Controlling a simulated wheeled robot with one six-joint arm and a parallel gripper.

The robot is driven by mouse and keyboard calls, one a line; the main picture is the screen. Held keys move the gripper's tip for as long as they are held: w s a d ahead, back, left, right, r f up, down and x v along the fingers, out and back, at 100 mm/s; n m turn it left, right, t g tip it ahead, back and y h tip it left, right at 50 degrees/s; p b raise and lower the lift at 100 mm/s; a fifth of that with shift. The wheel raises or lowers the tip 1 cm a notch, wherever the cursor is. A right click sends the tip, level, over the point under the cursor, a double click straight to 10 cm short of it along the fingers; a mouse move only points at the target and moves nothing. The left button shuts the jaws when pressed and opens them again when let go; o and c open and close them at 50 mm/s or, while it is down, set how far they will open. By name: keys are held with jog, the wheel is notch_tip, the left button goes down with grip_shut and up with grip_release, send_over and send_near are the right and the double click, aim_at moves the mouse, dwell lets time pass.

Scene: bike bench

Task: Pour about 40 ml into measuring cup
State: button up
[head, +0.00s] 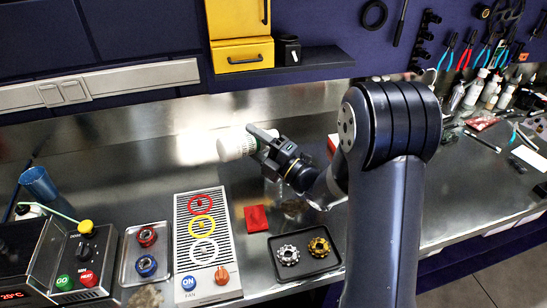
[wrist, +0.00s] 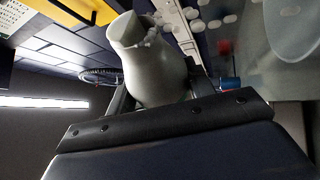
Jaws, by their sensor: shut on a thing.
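In the wrist view the pale bottle (wrist: 150,62) stands out between the fingers, partly hidden by the gripper body. I cannot make out the measuring cup for certain. A clear, round-edged shape (wrist: 295,25) at the top right of the wrist view may be it. The area below my gripper in the head view is partly hidden by my arm.
A fan plate with coloured rings (head: 207,234), a small tray of red and blue parts (head: 133,267) and a dark tray with two cogs (head: 312,266) line the front. A blue cup (head: 38,184) stands left. Bottles and tools crowd the right.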

jog(key=shift+w+a+f, duration=0.1)
jog(key=shift+w+a, duration=0.1)
jog(key=shift+a, duration=0.05)
dwell(0.8)
jog(key=shift+s+d+f+m+t, duration=0.15)
jog(key=shift+m+t, duration=0.35)
jog(key=shift+m, duration=0.3)
dwell(0.6)
